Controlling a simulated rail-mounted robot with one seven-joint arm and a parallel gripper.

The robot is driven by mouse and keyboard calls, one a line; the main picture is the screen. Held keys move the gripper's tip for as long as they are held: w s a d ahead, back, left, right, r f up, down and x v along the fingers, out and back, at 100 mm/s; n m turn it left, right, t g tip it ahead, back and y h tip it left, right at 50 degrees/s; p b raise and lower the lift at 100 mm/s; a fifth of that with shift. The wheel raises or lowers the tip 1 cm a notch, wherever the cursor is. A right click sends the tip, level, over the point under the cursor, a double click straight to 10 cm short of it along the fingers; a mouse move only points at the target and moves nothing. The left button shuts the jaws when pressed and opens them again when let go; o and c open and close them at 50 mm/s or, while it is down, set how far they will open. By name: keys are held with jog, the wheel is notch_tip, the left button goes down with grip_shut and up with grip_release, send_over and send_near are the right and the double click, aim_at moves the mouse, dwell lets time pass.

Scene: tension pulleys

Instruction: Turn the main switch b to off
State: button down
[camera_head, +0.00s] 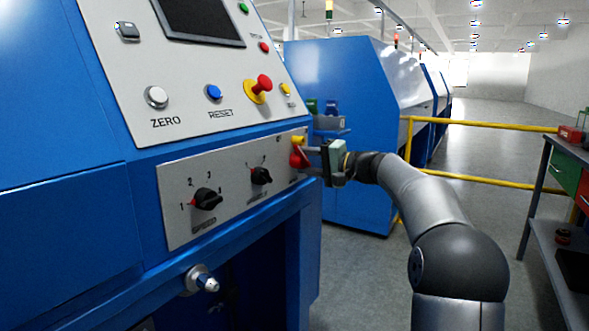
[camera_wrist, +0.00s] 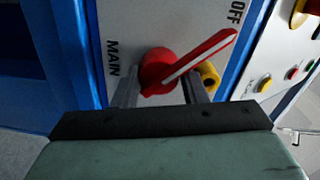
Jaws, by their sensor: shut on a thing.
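The main switch is a red rotary handle (camera_wrist: 187,62) with a white stripe, on a light plate in the wrist view. Its long end points to the upper right and its tip lies close to the "OFF" label (camera_wrist: 237,13). The "MAIN" label (camera_wrist: 112,58) is to its left. In the head view the red switch (camera_head: 298,158) is at the right end of the lower panel, partly hidden by my gripper. My gripper (camera_wrist: 160,92) is shut on the switch, one finger on each side of its red body. In the head view my gripper (camera_head: 312,158) reaches it from the right.
A yellow part (camera_wrist: 208,76) sits right beside the switch. Black selector knobs (camera_head: 206,199) (camera_head: 261,175) are on the same panel, left of it. A red emergency button (camera_head: 261,86) is above. A yellow railing (camera_head: 475,122) and a workbench (camera_head: 545,180) stand at right.

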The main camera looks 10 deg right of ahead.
jog(key=shift+a+f, duration=0.1)
jog(key=shift+f, duration=0.1)
jog(key=c, duration=1.2)
grip_release()
jog(key=shift+c, duration=0.2)
jog(key=o, duration=0.4)
jog(key=shift+s+a+r, duration=0.1)
jog(key=shift+c, duration=0.2)
jog(key=shift+r, duration=0.1)
jog(key=shift+d, duration=0.2)
